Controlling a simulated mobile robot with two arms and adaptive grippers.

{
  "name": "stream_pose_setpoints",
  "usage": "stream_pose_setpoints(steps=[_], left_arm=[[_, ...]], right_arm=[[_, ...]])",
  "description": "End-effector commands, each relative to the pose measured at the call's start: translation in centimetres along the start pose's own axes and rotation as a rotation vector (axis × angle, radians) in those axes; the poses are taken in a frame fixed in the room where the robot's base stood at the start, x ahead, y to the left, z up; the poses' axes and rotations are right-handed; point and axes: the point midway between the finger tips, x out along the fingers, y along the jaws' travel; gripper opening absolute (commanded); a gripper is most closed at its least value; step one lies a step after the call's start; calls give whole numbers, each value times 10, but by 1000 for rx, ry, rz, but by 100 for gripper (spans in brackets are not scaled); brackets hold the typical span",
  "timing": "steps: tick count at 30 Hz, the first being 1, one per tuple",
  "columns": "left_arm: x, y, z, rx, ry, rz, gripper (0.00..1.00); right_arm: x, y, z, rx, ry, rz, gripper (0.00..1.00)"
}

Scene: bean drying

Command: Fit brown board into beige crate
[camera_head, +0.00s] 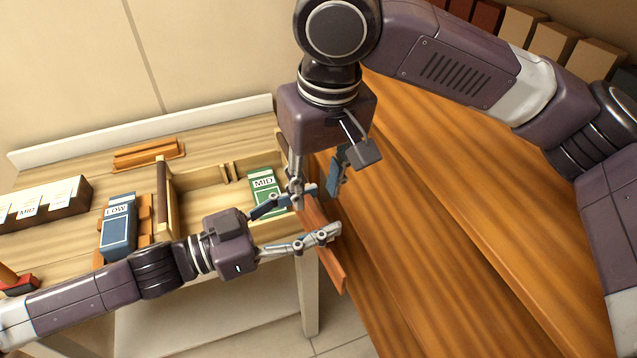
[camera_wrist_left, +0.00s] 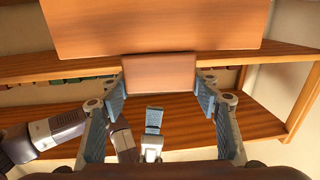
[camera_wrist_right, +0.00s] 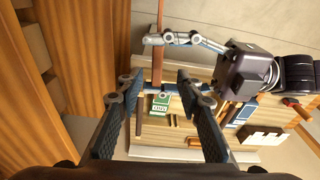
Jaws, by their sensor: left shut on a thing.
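The brown board (camera_head: 322,245) is in my left gripper (camera_head: 297,222), tilted in the head view beside the right end of the beige crate (camera_head: 205,177). In the left wrist view the board's broad face (camera_wrist_left: 160,25) fills the top, and its narrow tab (camera_wrist_left: 160,75) lies between the fingers. The board appears edge-on in the right wrist view (camera_wrist_right: 158,62). My right gripper (camera_head: 318,184) is open and empty, pointing down just above the board and the crate's right end. The arms hide part of the crate's near side.
A green MID packet (camera_head: 264,188) stands in the crate's right part. A blue LOW packet (camera_head: 118,228) on a brown rack is left of the crate. Brown wooden shelving (camera_head: 460,220) rises close on the right. The worktable (camera_head: 70,165) has a white back ledge.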

Motion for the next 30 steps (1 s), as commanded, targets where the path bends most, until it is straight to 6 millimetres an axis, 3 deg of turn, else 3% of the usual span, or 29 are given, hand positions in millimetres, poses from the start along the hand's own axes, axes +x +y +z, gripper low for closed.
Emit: stream_pose_setpoints(steps=[5, 21, 30], left_arm=[[0, 0, 0, 0, 1, 0, 11], [0, 0, 0, 0, 1, 0, 11], [0, 0, 0, 0, 1, 0, 11]], right_arm=[[14, 5, 3, 12, -17, 5, 34], [106, 5, 3, 10, -14, 4, 34], [120, 5, 3, 10, -13, 3, 34]])
